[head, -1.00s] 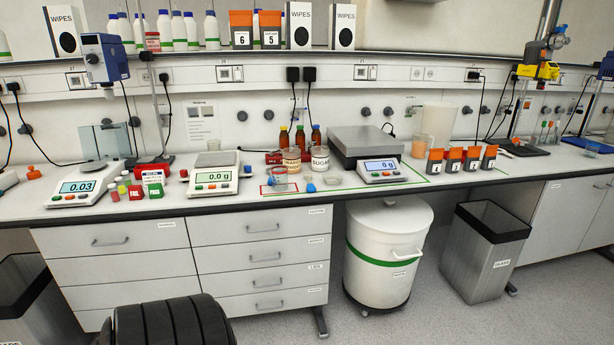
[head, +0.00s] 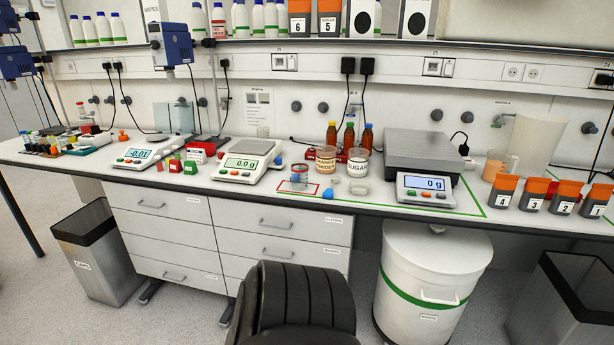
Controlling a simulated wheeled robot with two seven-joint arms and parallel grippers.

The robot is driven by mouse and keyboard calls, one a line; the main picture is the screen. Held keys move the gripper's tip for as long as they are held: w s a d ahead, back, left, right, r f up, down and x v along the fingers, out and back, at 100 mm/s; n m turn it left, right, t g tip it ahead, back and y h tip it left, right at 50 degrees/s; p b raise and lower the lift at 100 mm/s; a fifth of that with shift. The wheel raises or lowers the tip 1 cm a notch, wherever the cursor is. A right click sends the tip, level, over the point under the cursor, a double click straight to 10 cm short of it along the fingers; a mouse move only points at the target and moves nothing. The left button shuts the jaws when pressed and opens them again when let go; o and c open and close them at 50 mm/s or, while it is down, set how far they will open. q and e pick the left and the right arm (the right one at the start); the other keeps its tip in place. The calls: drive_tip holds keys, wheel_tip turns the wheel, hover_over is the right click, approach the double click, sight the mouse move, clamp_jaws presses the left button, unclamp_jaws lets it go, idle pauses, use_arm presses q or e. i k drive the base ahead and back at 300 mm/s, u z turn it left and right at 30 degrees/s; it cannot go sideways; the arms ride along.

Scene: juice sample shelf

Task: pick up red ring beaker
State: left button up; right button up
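A small clear glass beaker with a reddish rim (head: 299,173) stands upright on the white bench, at a red-outlined square (head: 311,189), left of the two labelled jars. It looks like the red ring beaker, but it is too small to make out the ring clearly. A blue object (head: 328,192) lies just right of it. Neither of my grippers is in the head view.
A balance (head: 247,161) stands left of the beaker, and a larger scale (head: 425,187) stands to the right. The sugar jar (head: 358,163) is close by. A black chair (head: 300,300) stands before the drawers. A white bin (head: 430,285) is under the bench.

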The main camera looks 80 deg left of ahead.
sight(299, 170)
drive_tip(key=u, duration=0.45)
drive_tip(key=i, duration=0.7)
drive_tip(key=u, duration=0.75)
